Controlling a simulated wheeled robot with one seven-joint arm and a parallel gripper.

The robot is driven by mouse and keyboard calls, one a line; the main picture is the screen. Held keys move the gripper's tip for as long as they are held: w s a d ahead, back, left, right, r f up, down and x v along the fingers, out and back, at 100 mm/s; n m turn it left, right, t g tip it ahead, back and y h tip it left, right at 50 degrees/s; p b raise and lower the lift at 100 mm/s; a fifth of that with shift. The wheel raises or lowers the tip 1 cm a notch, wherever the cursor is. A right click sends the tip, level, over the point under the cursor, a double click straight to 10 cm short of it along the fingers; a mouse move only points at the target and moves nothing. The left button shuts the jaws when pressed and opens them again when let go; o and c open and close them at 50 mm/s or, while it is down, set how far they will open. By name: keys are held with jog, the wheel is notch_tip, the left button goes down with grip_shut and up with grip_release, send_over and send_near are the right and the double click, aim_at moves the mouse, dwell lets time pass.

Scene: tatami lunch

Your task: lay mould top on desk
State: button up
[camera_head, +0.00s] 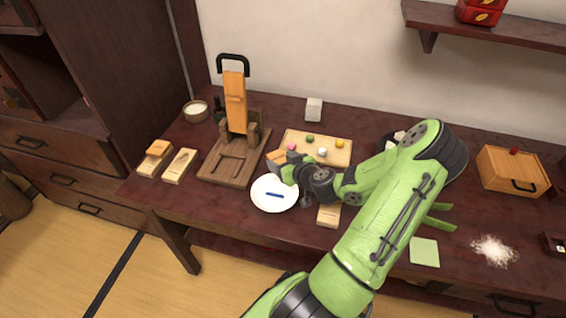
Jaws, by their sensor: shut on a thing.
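My gripper (283,160) is above the desk, beside the back edge of a white plate. It is shut on a small wooden piece, which looks like the mould top (274,157); only an orange-brown end shows, and the gripper hides the rest. The dark red-brown desk (225,207) runs along the wall. A pale wooden block (328,216) lies near its front edge, partly behind my arm. Two more wooden mould pieces, one (153,157) with an orange block on it and one (180,165) with a hollow, lie at the left.
A wooden press (230,165) with a black handle stands left of the gripper. The white plate (266,205) holds a small blue item. A tray (338,157) of coloured balls lies behind. A bowl (195,111) and dark bottle stand back left. A wooden box (512,172) stands right.

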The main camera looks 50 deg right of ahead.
jog(key=shift+s+f, duration=0.1)
jog(key=shift+f, duration=0.2)
